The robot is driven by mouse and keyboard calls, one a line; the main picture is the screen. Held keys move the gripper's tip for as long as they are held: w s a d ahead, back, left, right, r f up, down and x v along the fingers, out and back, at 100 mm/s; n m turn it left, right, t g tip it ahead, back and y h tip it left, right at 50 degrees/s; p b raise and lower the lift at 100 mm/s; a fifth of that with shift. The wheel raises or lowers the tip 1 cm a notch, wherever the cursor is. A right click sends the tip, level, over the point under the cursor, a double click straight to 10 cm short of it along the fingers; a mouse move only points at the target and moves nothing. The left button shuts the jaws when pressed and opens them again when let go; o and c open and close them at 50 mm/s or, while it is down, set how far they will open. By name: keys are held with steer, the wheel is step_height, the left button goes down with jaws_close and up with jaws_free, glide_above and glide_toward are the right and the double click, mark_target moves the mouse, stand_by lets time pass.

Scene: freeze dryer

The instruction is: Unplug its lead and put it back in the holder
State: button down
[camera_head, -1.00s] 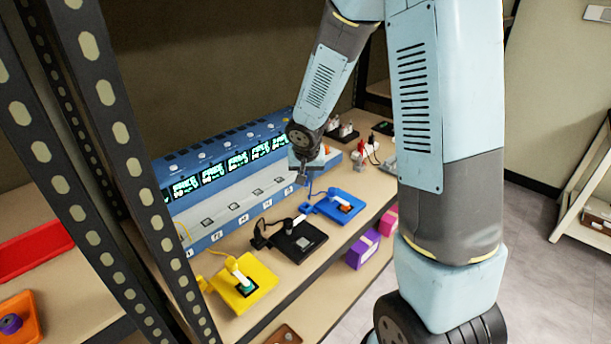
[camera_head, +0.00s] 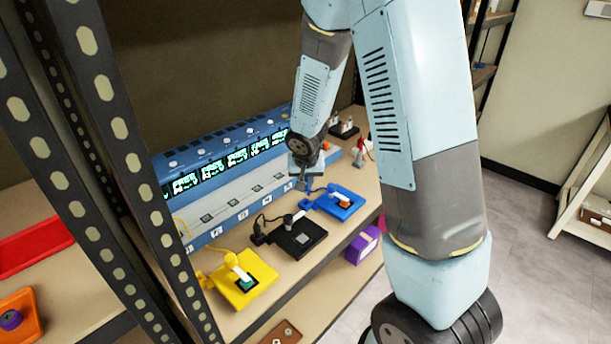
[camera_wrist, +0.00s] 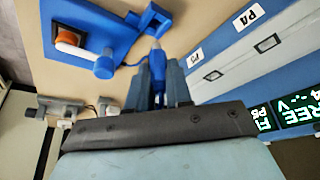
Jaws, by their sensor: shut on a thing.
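My gripper (camera_wrist: 158,88) is shut on a blue plug (camera_wrist: 157,66), which sits between the fingers in the wrist view. In the head view my gripper (camera_head: 303,182) hangs in front of the machine's lower panel, close to the blue unit (camera_head: 345,203). The blue unit, with an orange-and-white top, also shows at upper left in the wrist view (camera_wrist: 104,27). A blue lead (camera_wrist: 134,61) runs near the plug. A small blue holder (camera_wrist: 160,14) on the unit's side lies just beyond the plug and looks empty. The plug appears clear of the panel's slots.
The blue-and-grey machine (camera_head: 232,206) has a row of slots and lit screens. A black unit (camera_head: 303,238) and a yellow unit (camera_head: 243,281) stand on the same shelf. A purple box (camera_head: 363,246) is below. A dark metal post (camera_head: 130,165) stands at left.

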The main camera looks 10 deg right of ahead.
mark_target(305, 193)
steer(key=shift+f, duration=1.5)
steer(key=shift+f, duration=1.05)
stand_by(2.0)
steer(key=c, duration=1)
jaws_free()
steer(key=shift+o, duration=0.2)
